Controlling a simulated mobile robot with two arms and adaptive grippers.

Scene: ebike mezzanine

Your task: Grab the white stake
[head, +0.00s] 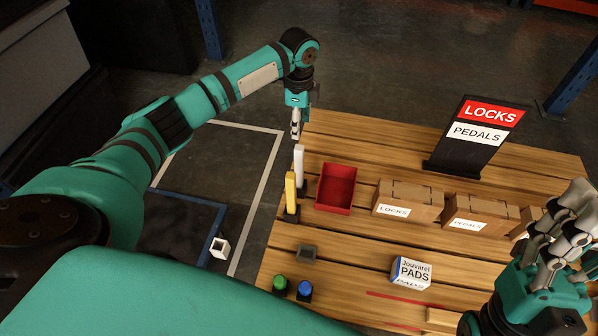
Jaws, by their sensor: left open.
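The white stake (299,165) stands upright near the left edge of the wooden table, just behind a yellow stake (291,192). My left gripper (296,132) points down, just beyond the top of the white stake in the picture. It is open and holds nothing that I can see. I cannot tell the exact gap between its fingertips and the stake. My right gripper (567,222) is at the right edge of the head view, with its fingers pointing up; whether it is open or shut is unclear.
A red bin (336,188) stands right of the stakes, with cardboard boxes (408,201) beyond it. A black sign (474,136) stands at the back. A pads box (411,272), a grey block (307,252), and green (279,283) and blue (305,288) buttons are nearer. The back left tabletop is clear.

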